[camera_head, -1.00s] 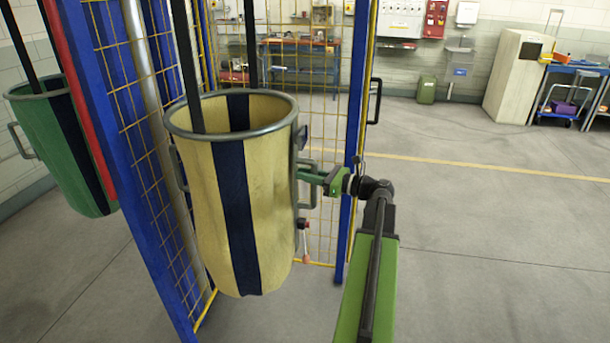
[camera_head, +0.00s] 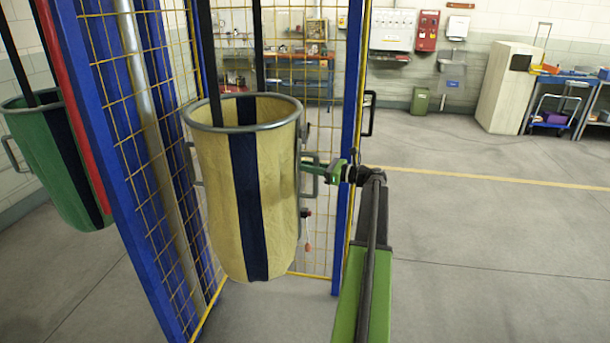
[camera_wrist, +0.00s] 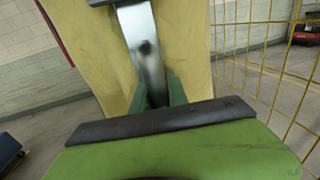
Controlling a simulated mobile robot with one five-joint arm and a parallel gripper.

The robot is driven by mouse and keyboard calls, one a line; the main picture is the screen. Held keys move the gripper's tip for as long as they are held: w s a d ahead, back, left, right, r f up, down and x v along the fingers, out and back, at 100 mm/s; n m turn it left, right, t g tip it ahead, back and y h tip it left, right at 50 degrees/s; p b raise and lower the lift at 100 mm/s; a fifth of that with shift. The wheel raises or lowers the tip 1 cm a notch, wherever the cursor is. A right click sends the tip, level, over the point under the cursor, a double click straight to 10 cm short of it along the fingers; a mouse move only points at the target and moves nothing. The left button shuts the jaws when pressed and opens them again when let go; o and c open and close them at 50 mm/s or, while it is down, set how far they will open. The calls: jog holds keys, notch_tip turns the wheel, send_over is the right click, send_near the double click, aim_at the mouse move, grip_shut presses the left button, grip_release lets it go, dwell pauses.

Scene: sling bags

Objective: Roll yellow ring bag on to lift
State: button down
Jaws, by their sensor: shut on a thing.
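The yellow ring bag (camera_head: 276,190) hangs upright from dark straps in the middle of the head view. It has a dark blue stripe down its front and a grey metal ring (camera_head: 190,118) round its open top. My gripper (camera_head: 306,172) is at the bag's right side, shut on its side handle. In the wrist view the metal handle (camera_wrist: 140,40) runs down between the green fingers, with the yellow cloth (camera_wrist: 185,35) close behind. The fingertips are partly hidden. No part named as a lift can be picked out with certainty.
A blue frame (camera_head: 110,150) with yellow mesh stands left of and behind the bag. A green bag (camera_head: 50,160) hangs beyond it. A blue post (camera_head: 350,120) stands close by my arm. Open grey floor (camera_head: 480,240) lies to the right.

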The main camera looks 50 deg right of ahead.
jog(key=shift+w+d+r+h, duration=0.15)
jog(key=shift+d+r+h, duration=0.15)
jog(key=shift+d, duration=0.25)
jog(key=c, duration=1.6)
grip_release()
jog(key=shift+d+f, duration=0.1)
jog(key=shift+o, duration=0.2)
jog(key=shift+d+f, duration=0.1)
jog(key=shift+d, duration=0.05)
jog(key=v, duration=1.7)
jog(key=shift+s+f, duration=0.25)
